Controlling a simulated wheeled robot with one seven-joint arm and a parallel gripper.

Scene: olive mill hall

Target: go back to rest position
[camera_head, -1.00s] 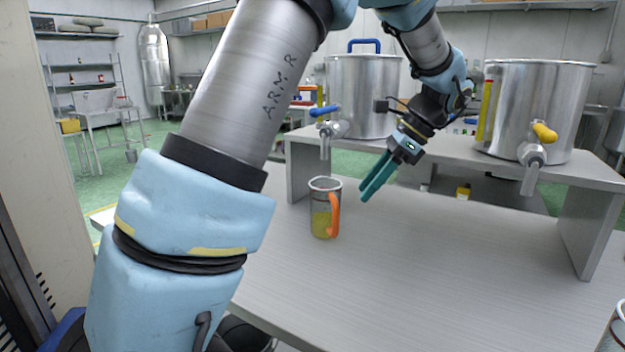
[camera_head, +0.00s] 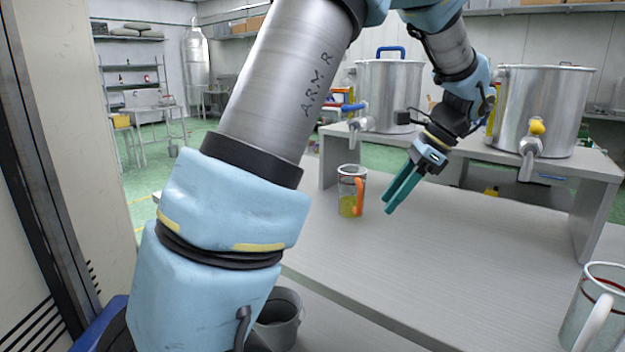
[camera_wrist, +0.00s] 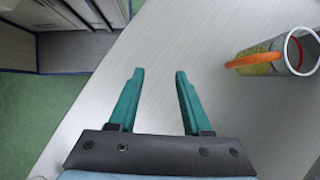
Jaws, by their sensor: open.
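My gripper (camera_head: 390,207) has teal fingers and hangs above the table, to the right of the orange-handled jug. It is open and empty; in the wrist view the gripper (camera_wrist: 157,72) shows a clear gap between its fingers. The clear jug (camera_head: 350,192) stands upright on the grey table (camera_head: 450,260) with yellow-green liquid in its lower part. In the wrist view the jug (camera_wrist: 268,60) is at the upper right, apart from the fingers.
A steel tank with a blue tap (camera_head: 385,95) and one with a yellow tap (camera_head: 550,105) stand on a raised shelf (camera_head: 590,170) behind. A white-handled jug (camera_head: 597,305) is at the lower right. A grey bucket (camera_head: 278,320) is below the table's left side. The table's middle is clear.

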